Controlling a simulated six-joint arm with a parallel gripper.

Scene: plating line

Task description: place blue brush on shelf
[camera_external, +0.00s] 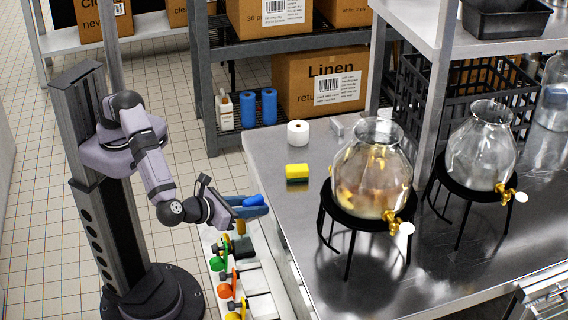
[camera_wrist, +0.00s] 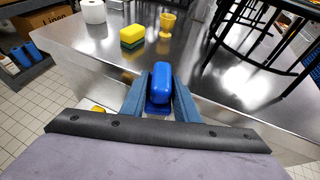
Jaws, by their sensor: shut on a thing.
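My gripper (camera_external: 252,206) is at the left edge of the steel counter, above a row of coloured-handled tools. It is shut on the blue brush (camera_external: 253,200). In the wrist view the blue brush (camera_wrist: 161,82) sits between the two blue-grey fingers of my gripper (camera_wrist: 160,92), its rounded blue end pointing away from me. Its underside is hidden. A dark wire shelf (camera_external: 226,138) stands behind the counter with boxes and blue rolls on it. A steel shelf (camera_external: 410,20) rises over the counter's back. I cannot tell which shelf the task means.
On the steel counter (camera_external: 284,238) are a yellow-green sponge (camera_external: 297,171), a white roll (camera_external: 298,133) and two glass dispensers (camera_external: 372,165) on black stands. A black crate (camera_external: 425,90) stands behind them. Green, red and orange tools (camera_external: 228,280) lie below my gripper.

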